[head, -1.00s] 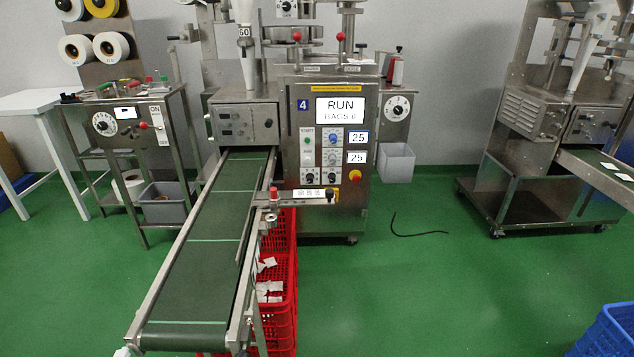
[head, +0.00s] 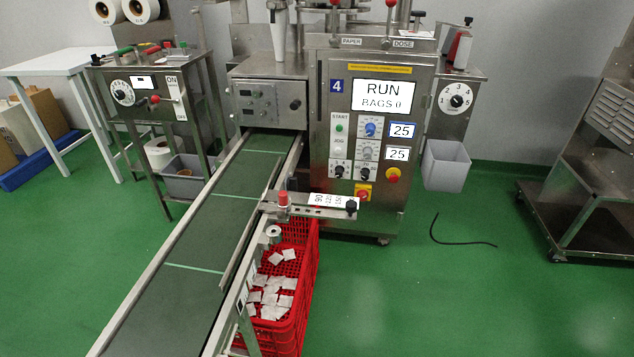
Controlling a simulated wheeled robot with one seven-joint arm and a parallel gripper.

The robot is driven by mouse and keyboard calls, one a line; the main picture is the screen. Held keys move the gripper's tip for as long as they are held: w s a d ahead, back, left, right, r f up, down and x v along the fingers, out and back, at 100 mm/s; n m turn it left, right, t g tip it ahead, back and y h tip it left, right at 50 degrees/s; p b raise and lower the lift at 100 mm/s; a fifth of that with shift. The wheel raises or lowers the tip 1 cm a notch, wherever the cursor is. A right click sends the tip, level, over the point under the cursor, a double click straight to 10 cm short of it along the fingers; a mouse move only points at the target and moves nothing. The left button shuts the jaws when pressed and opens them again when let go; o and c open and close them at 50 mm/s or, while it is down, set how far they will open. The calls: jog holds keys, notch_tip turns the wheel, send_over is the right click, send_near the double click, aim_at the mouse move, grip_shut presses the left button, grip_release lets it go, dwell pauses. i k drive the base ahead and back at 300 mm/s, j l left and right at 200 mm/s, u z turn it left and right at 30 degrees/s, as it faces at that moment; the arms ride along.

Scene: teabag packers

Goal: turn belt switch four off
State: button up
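The packing machine (head: 385,205) marked with a blue 4 plate (head: 337,85) stands in the middle; its screen (head: 384,96) reads RUN, BAGS 0. Its panel has a green start button (head: 339,128), blue and grey dials, and two black rotary knobs, the left one (head: 339,171) and the right one (head: 365,173). A red switch on a yellow plate (head: 363,193) sits below them. The green belt (head: 215,210) runs from the machine toward me. A bracket across its side carries a white label (head: 325,200) and a black knob (head: 351,206). Small lettering is unreadable. My gripper is not in view.
A red crate (head: 311,270) with several teabags stands beside the belt. A steel cabinet (head: 145,100) with a dial and ON lever stands left. A black cable (head: 460,242) lies on open green floor at right.

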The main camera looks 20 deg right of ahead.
aim_at(292, 181)
jog(key=i+l+z, duration=0.1)
jog(key=i+l, duration=1.55)
jog(key=i, duration=0.3)
jog(key=k+l+z, duration=0.05)
